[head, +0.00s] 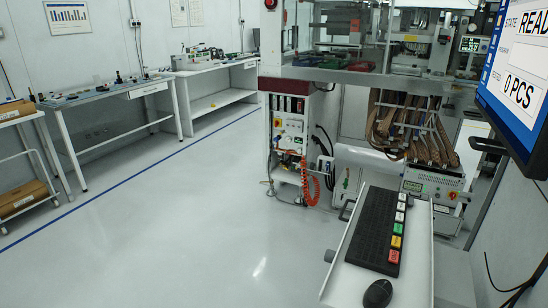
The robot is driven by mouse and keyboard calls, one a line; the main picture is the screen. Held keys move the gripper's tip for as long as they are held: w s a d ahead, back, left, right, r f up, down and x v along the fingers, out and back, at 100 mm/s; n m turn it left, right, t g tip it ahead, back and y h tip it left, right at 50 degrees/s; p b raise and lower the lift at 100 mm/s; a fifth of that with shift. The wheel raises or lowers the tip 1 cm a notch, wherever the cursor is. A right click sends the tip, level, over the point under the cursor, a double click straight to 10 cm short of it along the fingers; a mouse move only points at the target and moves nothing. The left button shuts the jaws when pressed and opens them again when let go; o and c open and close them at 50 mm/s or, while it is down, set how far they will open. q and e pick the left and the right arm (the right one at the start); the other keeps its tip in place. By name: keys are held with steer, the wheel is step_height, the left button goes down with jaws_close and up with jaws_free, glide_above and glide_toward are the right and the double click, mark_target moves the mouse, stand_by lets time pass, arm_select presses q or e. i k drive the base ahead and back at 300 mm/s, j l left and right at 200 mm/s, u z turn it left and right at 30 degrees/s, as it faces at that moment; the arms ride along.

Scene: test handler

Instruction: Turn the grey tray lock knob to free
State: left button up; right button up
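A light grey keyboard tray (341,283) juts out at the lower right, below the monitor. A small dark grey knob (330,256) sticks out from its left edge and may be the tray lock knob. Its pointer and any lock or free marking are too small to read. A dark looped handle (346,210) is farther back on the same edge. Neither of my grippers is in view, and nothing touches the knob.
A black keyboard with coloured keys (376,227) and a mouse (378,293) lie on the tray. The handler machine (293,134) stands behind, with a coiled orange hose (310,183). A monitor (520,75) overhangs at right. Open floor (190,240) lies left; benches (105,92) line the wall.

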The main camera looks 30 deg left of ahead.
mark_target(330, 255)
steer(key=i+j+z, duration=0.1)
steer(key=j+z, duration=0.15)
steer(key=j, duration=0.6)
steer(key=j+z, duration=0.25)
steer(key=j, duration=0.65)
steer(key=i+j+z, duration=0.1)
steer(key=z, duration=0.3)
steer(key=j+z, duration=0.15)
steer(key=z, duration=0.2)
steer(key=i+j+z, duration=0.1)
steer(key=z, duration=0.3)
steer(key=j, duration=0.1)
